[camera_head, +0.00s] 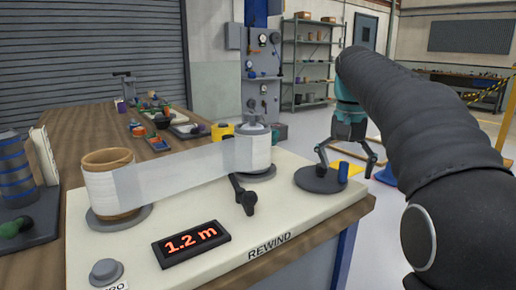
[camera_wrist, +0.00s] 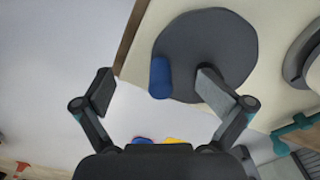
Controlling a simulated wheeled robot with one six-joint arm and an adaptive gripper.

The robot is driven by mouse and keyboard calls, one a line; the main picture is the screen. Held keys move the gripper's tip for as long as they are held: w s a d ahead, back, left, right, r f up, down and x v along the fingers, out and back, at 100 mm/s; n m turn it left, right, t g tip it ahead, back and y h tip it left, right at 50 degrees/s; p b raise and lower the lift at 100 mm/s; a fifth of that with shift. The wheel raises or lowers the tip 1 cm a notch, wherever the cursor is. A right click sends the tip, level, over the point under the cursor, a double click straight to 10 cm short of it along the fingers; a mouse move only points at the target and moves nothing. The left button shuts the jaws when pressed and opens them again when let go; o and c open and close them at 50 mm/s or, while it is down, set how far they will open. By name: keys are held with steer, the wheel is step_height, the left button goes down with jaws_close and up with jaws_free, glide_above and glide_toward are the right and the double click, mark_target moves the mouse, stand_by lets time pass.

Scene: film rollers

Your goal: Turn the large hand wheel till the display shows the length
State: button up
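The large hand wheel (camera_head: 316,181) is a dark grey disc on the right of the cream console, with an upright blue knob (camera_head: 343,172) near its rim. The wheel (camera_wrist: 213,40) and the knob (camera_wrist: 160,77) also show in the wrist view. My gripper (camera_head: 347,163) is above the wheel's right side. Its fingers are wide apart; in the wrist view my gripper (camera_wrist: 155,80) has the knob between its fingertips, with visible gaps on both sides. Whether the fingertips are down at knob height is unclear. The display (camera_head: 191,243) reads 1.2 m in red.
Clear film (camera_head: 180,173) stretches between a left roller (camera_head: 112,186) and a right roller (camera_head: 253,150). A grey button (camera_head: 105,270) is at the front left. Several small items lie on the wooden bench behind.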

steer(key=shift+r+p, duration=1.15)
steer(key=shift+r, duration=2.35)
steer(key=shift+s+a+f, duration=0.1)
steer(key=shift+s, duration=0.4)
steer(key=s+a+f+n+t, duration=0.3)
steer(key=s+f+n+t, duration=0.1)
steer(key=s+f, duration=1.8)
steer(key=shift+s+a+f+n+t, duration=0.15)
steer(key=shift+s+f+n+t, duration=0.25)
steer(key=shift+s+t, duration=0.45)
